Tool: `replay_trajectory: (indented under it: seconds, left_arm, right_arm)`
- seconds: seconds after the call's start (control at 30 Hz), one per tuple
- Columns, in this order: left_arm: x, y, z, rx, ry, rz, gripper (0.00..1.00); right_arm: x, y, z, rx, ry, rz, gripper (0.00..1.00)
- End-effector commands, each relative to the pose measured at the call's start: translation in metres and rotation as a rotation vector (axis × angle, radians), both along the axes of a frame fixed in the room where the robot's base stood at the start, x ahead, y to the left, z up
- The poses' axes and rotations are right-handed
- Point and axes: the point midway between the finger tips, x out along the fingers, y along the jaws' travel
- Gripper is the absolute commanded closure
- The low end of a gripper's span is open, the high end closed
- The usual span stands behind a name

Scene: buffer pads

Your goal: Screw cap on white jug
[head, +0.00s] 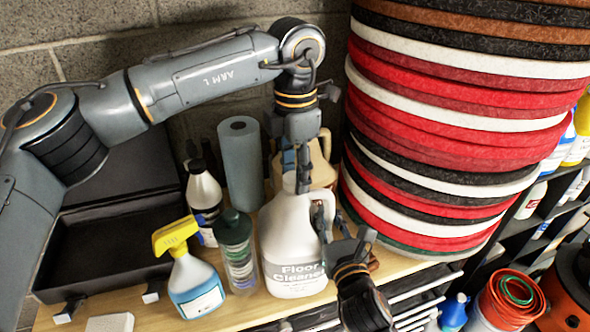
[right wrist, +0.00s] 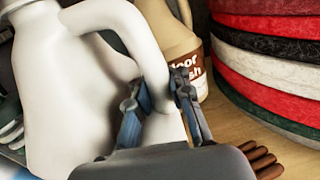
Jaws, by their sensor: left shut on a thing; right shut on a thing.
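The white jug (head: 290,240), labelled "Floor Cleaner", stands upright on the wooden top and fills the left of the right wrist view (right wrist: 60,100). My left gripper (head: 303,182) points down at the jug's mouth, its fingers shut right at the neck. The cap is not clearly visible; the fingers hide the jug's mouth. My right gripper (head: 328,225) comes from the lower right and is shut on the jug's handle. In the right wrist view its fingers (right wrist: 162,105) lie on both sides of the white handle.
A tall stack of buffer pads (head: 440,140) stands close on the right. A tan jug (head: 322,165) is behind. A green-capped bottle (head: 238,255), a yellow-headed spray bottle (head: 193,280), a dark-topped white bottle (head: 204,195) and a blue-grey roll (head: 240,160) crowd the left. An open black case (head: 100,250) lies farther left.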

Motion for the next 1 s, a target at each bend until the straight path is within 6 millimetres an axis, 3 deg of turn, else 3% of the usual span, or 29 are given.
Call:
replay_trajectory:
  seconds: [0.5, 0.57, 0.7, 0.73, 0.8, 0.83, 1.0]
  left_arm:
    - [0.0004, 0.0014, -0.0013, 0.002, 0.001, -1.086, 0.97]
    - [0.0005, 0.0016, -0.0012, 0.004, 0.0, -1.174, 0.97]
    - [0.0008, 0.0018, -0.001, 0.004, 0.0, -1.172, 0.97]
    - [0.0009, 0.0019, -0.0009, 0.004, -0.001, -1.171, 0.58]
    - [0.0009, 0.0019, -0.0009, 0.003, 0.0, -1.17, 0.43]
    - [0.0008, 0.0017, -0.0009, 0.003, 0.0, -1.17, 0.37]
    - [0.0003, 0.001, -0.0008, 0.002, -0.001, -1.171, 0.37]
  right_arm:
    - [0.0003, -0.0012, 0.0002, -0.001, 0.0, -0.002, 1.0]
    - [0.0003, -0.0012, 0.0002, -0.001, 0.0, -0.002, 1.0]
    - [0.0002, -0.0012, 0.0003, -0.001, 0.0, -0.002, 1.0]
    - [0.0002, -0.0012, 0.0003, -0.001, 0.0, -0.002, 1.0]
    - [0.0002, -0.0012, 0.0003, -0.001, 0.0, -0.002, 1.0]
    - [0.0002, -0.0012, 0.0003, -0.001, 0.0, -0.002, 1.0]
    - [0.0002, -0.0011, 0.0003, -0.001, 0.0, -0.002, 1.0]
